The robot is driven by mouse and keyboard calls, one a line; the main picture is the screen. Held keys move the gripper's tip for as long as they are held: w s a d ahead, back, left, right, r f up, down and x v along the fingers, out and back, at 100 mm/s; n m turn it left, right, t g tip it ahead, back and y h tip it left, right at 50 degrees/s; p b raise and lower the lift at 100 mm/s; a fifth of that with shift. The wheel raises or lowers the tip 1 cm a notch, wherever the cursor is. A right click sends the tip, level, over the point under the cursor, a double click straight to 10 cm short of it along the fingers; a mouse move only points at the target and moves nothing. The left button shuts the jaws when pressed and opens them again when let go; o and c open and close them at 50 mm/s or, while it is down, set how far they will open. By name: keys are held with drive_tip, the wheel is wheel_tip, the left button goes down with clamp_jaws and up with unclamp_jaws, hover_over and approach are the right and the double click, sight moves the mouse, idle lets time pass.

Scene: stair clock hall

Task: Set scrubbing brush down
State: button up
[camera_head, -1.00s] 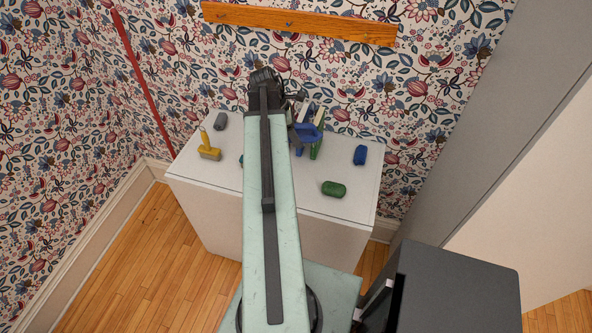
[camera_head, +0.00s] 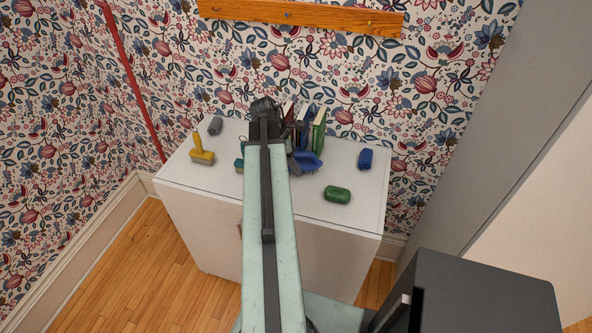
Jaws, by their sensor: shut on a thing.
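The blue scrubbing brush (camera_head: 309,161) shows beside my arm, over the white cabinet top (camera_head: 360,201). My gripper (camera_head: 296,162) is mostly hidden behind my arm; a dark part of it shows against the brush. It is shut on the brush. The brush is at or just above the cabinet top; I cannot tell whether it touches. It is close in front of several upright books (camera_head: 318,130).
A yellow tool with an upright handle (camera_head: 202,156) and a grey object (camera_head: 215,126) are at left. A teal object (camera_head: 239,164) is partly behind my arm. A green object (camera_head: 337,194) and a blue object (camera_head: 366,158) are at right, with bare surface around them.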

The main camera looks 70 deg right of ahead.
drive_tip(key=shift+f, duration=0.8)
drive_tip(key=shift+r, duration=0.25)
clamp_jaws()
drive_tip(key=o, duration=1.6)
unclamp_jaws()
